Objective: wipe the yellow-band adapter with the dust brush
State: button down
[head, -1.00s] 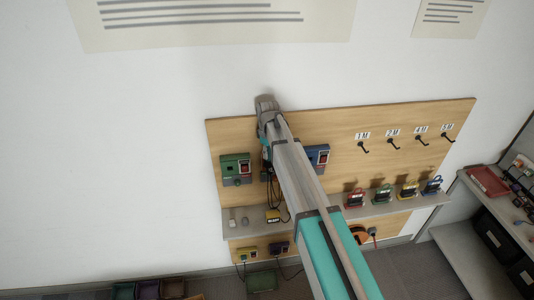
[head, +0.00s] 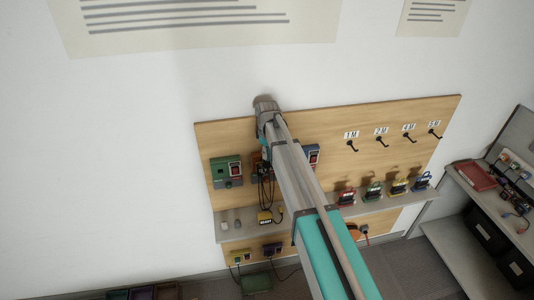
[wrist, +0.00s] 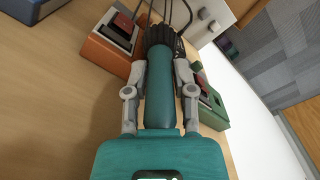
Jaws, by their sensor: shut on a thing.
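My gripper (wrist: 163,72) is shut on a teal cylindrical handle with a dark bristled end, which looks like the dust brush (wrist: 160,92). In the head view my gripper (head: 265,105) is up at the wooden board, left of its middle. The bristles lie close to an orange box (wrist: 113,38) with a dark red-and-black face; I cannot tell whether they touch it. A green box (wrist: 211,108) is on the other side.
The wooden board (head: 400,118) carries a blue box (head: 311,153) and labelled hooks (head: 381,141). Several coloured devices stand on the grey shelf (head: 330,213). Dark cables hang below my gripper. A side bench (head: 500,205) stands at right.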

jog(key=shift+a, duration=0.2)
jog(key=shift+s+a+f, duration=0.1)
jog(key=shift+s+a, duration=0.2)
jog(key=shift+a, duration=0.6)
jog(key=shift+s+a, duration=0.25)
jog(key=shift+a, duration=0.65)
jog(key=shift+r+p, duration=3)
jog(key=shift+r, duration=0.1)
jog(key=shift+r+p, duration=1.45)
jog(key=shift+p, duration=0.05)
jog(key=shift+f, duration=0.15)
